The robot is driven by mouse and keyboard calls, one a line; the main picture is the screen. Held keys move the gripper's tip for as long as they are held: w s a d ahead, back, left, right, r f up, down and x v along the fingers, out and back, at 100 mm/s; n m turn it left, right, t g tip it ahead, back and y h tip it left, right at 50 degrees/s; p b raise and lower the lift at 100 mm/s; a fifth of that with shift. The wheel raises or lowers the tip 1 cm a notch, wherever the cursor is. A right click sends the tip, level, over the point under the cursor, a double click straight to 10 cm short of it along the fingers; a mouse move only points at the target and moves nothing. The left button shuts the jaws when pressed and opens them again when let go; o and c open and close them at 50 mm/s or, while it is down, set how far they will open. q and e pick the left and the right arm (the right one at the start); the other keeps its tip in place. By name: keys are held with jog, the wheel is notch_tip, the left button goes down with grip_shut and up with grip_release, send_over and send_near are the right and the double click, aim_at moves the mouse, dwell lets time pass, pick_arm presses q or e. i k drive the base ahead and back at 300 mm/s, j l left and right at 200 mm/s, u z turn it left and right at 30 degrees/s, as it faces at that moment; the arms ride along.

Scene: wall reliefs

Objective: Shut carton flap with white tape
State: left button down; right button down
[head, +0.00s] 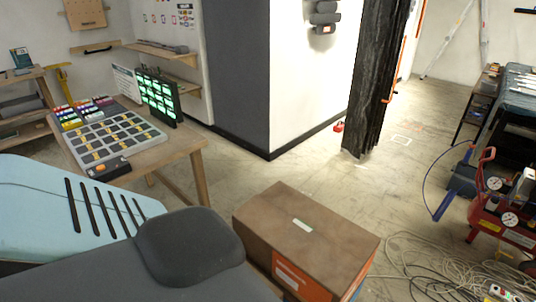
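A brown box (318,232), which may be the carton, stands low in the middle of the head view. Its top looks flat, and I cannot make out a separate flap. A small pale strip (302,225) lies on the middle of the top; I cannot tell whether it is the white tape. An orange label (300,283) is on the front side. The box's lower part is cut off by the picture's bottom edge. Neither of my grippers is in view.
A wooden table (170,150) with a grey compartment tray (108,138) and a green-lit panel (158,97) stands at left. A red compressor (500,212) and loose cables (425,268) are at right. The floor (385,190) behind the box is mostly clear.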

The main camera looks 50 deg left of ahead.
aim_at(326, 262)
jog(key=i+u, duration=0.35)
jog(key=i+l+u, duration=0.15)
jog(key=u, duration=0.25)
jog(key=i+l+u, duration=0.15)
jog(key=u, duration=0.2)
jog(key=i+l+u, duration=0.4)
jog(key=i+l, duration=0.1)
jog(key=l, duration=0.05)
